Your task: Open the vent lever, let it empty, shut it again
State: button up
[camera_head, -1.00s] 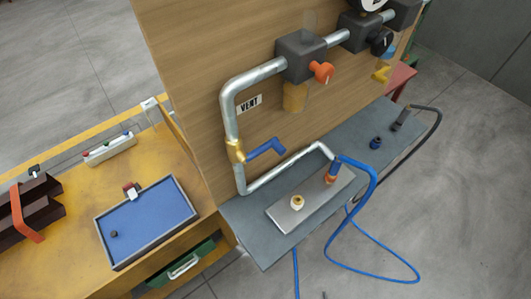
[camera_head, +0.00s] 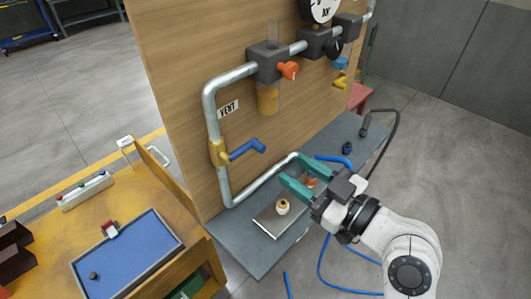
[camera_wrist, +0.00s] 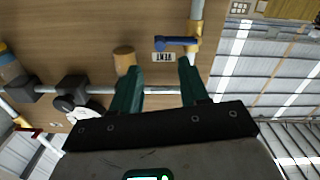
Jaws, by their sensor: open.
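The vent lever (camera_head: 248,149) is a blue handle on a brass valve (camera_head: 219,153) in the grey pipe at the left of the wooden panel. It sticks out to the right of the pipe. The VENT label (camera_head: 228,109) is above it. In the wrist view the lever (camera_wrist: 176,41) lies across the pipe, beyond the fingertips. My gripper (camera_head: 293,172) has green fingers, open and empty, in front of the panel, to the right of and below the lever, not touching it. An amber bowl (camera_head: 268,98) hangs under the grey unit with an orange knob (camera_head: 288,70).
A grey shelf (camera_head: 240,245) below the panel bears a metal plate (camera_head: 268,222) with a brass fitting (camera_head: 282,206). A blue hose (camera_head: 335,160) and a black hose (camera_head: 396,125) are on the right. A blue tray (camera_head: 130,255) sits on the yellow bench at left.

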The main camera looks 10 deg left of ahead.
aim_at(266, 152)
jog(key=p+x, duration=0.2)
jog(key=x, duration=0.6)
jog(key=shift+w+a, duration=0.2)
jog(key=shift+a, duration=0.05)
grip_shut()
dwell(0.4)
